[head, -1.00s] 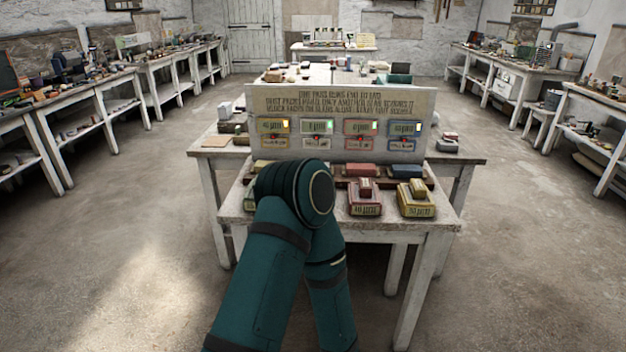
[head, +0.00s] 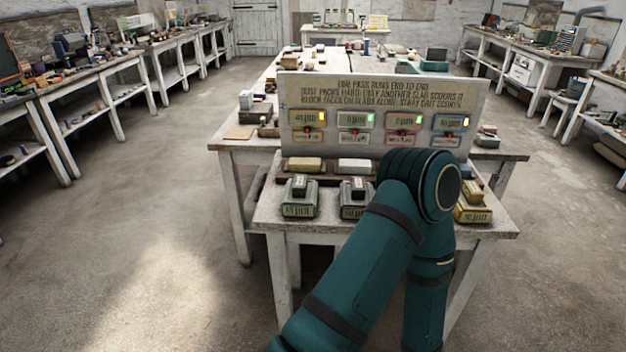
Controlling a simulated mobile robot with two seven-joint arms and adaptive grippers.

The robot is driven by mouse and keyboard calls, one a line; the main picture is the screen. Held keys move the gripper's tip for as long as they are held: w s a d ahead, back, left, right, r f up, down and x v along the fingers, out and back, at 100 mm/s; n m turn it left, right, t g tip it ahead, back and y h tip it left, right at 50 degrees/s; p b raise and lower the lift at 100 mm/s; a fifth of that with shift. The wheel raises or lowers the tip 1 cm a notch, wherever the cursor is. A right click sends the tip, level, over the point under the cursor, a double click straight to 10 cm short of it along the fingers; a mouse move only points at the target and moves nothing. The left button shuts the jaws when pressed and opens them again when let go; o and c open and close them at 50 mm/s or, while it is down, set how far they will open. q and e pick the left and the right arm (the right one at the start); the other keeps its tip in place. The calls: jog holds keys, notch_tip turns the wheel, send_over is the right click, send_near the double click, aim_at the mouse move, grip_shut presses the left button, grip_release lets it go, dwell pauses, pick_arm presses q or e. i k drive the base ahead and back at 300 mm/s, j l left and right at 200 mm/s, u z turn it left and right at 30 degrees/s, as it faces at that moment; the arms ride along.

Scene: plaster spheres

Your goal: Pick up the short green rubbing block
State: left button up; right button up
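A small dark greenish block (head: 299,186) sits on a grey-green labelled slab (head: 299,207) at the front left of the small white table (head: 270,212). It looks like the short green block, but its colour is dull at this size. A dark grey block (head: 357,187) sits on a similar slab (head: 352,209) to its right, partly behind my teal arm. Neither of my grippers shows. One bent arm of mine crosses the front right of the table and hides part of its top.
Behind the slabs, a yellowish block (head: 304,164) and a whitish block (head: 354,165) rest on a brown rack. A yellow block on a slab (head: 473,205) stands at the right edge. An upright sign board (head: 380,92) with lit panels rises behind. The floor at left is clear.

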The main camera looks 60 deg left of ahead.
aim_at(300, 183)
jog(key=k+j+z, duration=0.15)
jog(key=j, duration=0.15)
jog(key=j+z, duration=0.1)
jog(key=j, duration=0.25)
jog(key=k+j+z, duration=0.15)
jog(key=j, duration=0.15)
jog(key=k+j, duration=0.1)
jog(key=j, duration=0.2)
jog(key=k+j+z, duration=0.1)
jog(key=j, duration=0.2)
jog(key=k+j, duration=0.15)
jog(key=j, duration=0.15)
